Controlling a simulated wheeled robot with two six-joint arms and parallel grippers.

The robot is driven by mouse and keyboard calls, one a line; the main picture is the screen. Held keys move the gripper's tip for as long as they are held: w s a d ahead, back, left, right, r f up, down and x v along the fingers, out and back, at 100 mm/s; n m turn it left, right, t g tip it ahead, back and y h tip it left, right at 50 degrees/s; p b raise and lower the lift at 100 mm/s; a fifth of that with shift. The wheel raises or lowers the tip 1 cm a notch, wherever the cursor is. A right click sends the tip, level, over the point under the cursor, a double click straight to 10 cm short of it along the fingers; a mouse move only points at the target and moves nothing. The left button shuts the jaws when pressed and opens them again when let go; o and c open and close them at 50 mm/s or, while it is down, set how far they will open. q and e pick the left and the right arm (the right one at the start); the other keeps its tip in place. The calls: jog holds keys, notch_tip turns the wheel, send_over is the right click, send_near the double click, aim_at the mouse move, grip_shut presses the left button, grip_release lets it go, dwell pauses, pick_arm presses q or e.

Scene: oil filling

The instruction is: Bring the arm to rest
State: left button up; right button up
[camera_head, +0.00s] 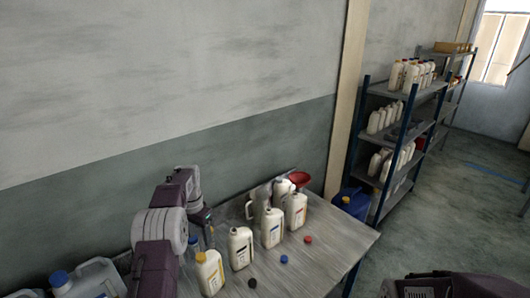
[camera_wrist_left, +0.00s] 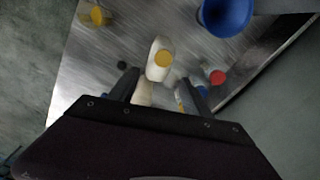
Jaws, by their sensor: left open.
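My left arm comes in from the left in the head view, bent over the back left of the metal table (camera_head: 315,259). My left gripper (camera_head: 205,222) is near the wall side, its fingertips hard to make out there. In the left wrist view the gripper (camera_wrist_left: 160,88) has its fingers apart. A white bottle with a yellow cap (camera_wrist_left: 161,60) shows ahead of and between the fingers; whether it touches them I cannot tell. Part of my right arm shows at the bottom right of the head view, its gripper out of sight.
White bottles stand on the table, including a yellow-capped one (camera_head: 210,274), a middle one (camera_head: 240,248) and another (camera_head: 271,228). Loose caps, one red (camera_head: 308,239) and one blue (camera_head: 284,259), lie in front. A red funnel (camera_head: 299,179) is behind. Shelves (camera_head: 398,140) stand at right.

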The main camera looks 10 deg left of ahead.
pick_arm(q)
jog(key=s+d+r+m+b, duration=0.1)
jog(key=s+d+r+b, duration=0.1)
jog(key=s+d+b, duration=0.8)
jog(key=s+d+f+n, duration=0.2)
jog(key=s+f, duration=0.4)
jog(key=s, duration=0.2)
jog(key=s+d+f+n+t, duration=0.1)
jog(key=s+d+f+n, duration=0.1)
jog(key=s+f, duration=0.4)
jog(key=s, duration=0.2)
jog(key=shift+s+d+n+p, duration=0.35)
jog(key=shift+s+n+p, duration=0.05)
jog(key=shift+w, duration=0.35)
jog(key=shift+c, duration=0.4)
